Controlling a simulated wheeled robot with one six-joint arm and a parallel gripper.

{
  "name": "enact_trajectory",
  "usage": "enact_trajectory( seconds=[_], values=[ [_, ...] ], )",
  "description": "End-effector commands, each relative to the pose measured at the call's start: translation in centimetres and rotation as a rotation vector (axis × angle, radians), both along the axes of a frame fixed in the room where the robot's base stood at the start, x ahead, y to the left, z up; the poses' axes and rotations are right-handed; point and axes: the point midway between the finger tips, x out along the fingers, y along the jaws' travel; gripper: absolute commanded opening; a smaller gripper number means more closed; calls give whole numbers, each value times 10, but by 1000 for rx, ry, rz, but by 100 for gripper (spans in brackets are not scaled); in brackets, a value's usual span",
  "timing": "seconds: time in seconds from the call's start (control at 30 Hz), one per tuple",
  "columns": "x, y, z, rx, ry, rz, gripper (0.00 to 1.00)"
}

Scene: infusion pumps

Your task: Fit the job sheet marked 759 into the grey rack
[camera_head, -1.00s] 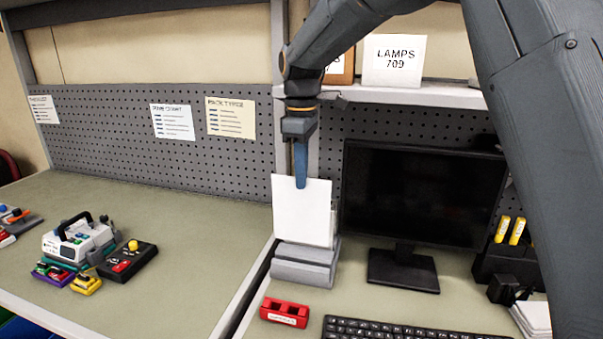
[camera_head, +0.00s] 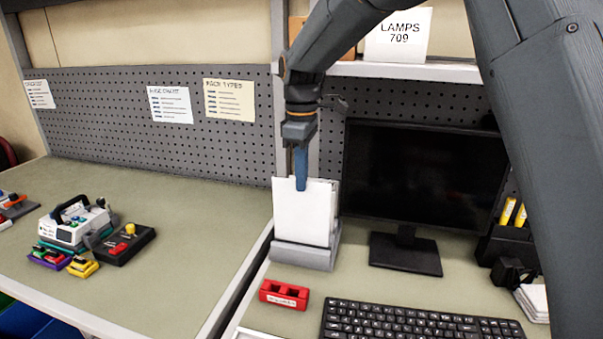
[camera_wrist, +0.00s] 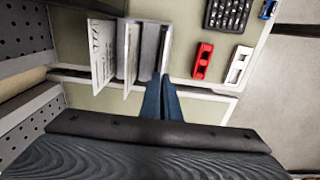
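My gripper (camera_head: 301,184) points down and is shut on the top edge of a white job sheet (camera_head: 304,215). The side of this sheet facing the head camera is blank, so I cannot read its number. The sheet is upright, its lower edge at the grey rack (camera_head: 303,257) on the bench; whether it is fully seated I cannot tell. Another white sheet shows just behind it. In the wrist view, printed sheets (camera_wrist: 103,55) stand in the rack beside my blue fingers (camera_wrist: 162,98), their print too small to read. The held sheet is nearly edge-on there.
A monitor (camera_head: 420,185) stands close right of the rack, with a keyboard (camera_head: 415,322) in front. A red block (camera_head: 284,294) lies in front of the rack. A shelf (camera_head: 410,70) with a LAMPS 709 card (camera_head: 398,35) is above. The left bench holds a pump and small coloured parts.

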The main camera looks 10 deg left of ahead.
Motion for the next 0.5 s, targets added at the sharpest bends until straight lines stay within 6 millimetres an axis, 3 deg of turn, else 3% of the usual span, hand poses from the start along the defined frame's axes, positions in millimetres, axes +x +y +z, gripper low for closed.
enact_trajectory(
  seconds=[0.5],
  values=[
    [0,0,-34,0,1,0,0]
  ],
)
